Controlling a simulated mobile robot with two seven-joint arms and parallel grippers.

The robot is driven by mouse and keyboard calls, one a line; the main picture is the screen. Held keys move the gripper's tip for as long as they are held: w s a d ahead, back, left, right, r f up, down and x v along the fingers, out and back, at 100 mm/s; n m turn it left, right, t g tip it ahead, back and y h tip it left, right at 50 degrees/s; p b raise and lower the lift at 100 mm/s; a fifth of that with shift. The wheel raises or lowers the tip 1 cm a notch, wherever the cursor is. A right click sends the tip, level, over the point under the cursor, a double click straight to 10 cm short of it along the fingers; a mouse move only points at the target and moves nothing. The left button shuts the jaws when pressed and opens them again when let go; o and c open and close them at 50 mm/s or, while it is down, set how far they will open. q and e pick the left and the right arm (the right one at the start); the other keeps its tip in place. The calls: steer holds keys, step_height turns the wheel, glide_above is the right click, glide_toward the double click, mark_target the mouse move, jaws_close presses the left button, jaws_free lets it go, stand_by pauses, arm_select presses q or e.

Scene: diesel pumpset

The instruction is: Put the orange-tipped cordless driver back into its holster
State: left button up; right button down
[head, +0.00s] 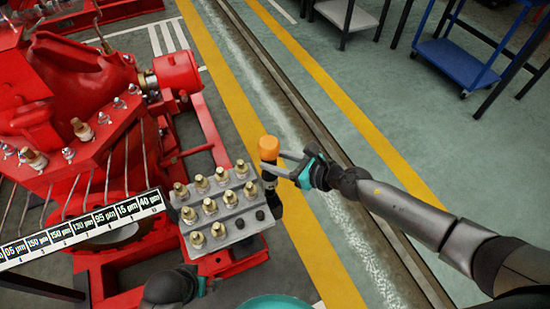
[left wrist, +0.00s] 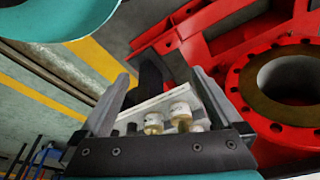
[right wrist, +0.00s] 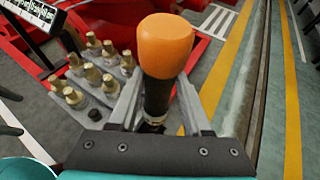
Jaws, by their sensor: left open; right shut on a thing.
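The cordless driver has an orange end (head: 268,148) that points up and a dark body below it. It stands roughly upright beside the right edge of the grey fittings block. My right gripper (head: 276,164) is shut on the driver just below the orange end. In the right wrist view the driver (right wrist: 165,48) rises between the fingers, and its lower end is mostly hidden. I cannot clearly tell the holster from the dark parts under the driver. My left gripper (left wrist: 160,95) is open and empty, with the fittings block partly showing beyond its fingers.
The grey block (head: 230,238) carries several brass fittings and black knobs. The red pumpset (head: 75,90) fills the left, with a numbered label strip (head: 85,230) in front. A blue cart (head: 455,60) stands at the back right.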

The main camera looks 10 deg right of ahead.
mark_target(277, 183)
arm_select(q)
step_height(277, 183, up, 12)
steer(key=w+d+f+t+b, duration=0.1)
steer(key=w+t+b, duration=0.2)
steer(key=b, duration=0.3)
arm_select(e)
step_height(277, 183, down, 6)
steer(key=shift+w+f, duration=0.1)
steer(key=shift+f, duration=0.15)
steer(key=shift+f+b, duration=0.9)
steer(key=shift+b, duration=0.1)
steer(key=shift+f+b, duration=1.15)
steer(key=shift+f, duration=0.05)
steer(key=shift+f+b, duration=0.6)
steer(key=shift+f, duration=0.4)
arm_select(q)
steer(key=w+d+r+t+h, duration=0.3)
steer(key=d+t+h, duration=0.3)
steer(key=d+t, duration=0.4)
steer(key=shift+w+d+r, duration=0.15)
steer(key=shift+w, duration=0.35)
arm_select(e)
steer(key=shift+f, duration=0.7)
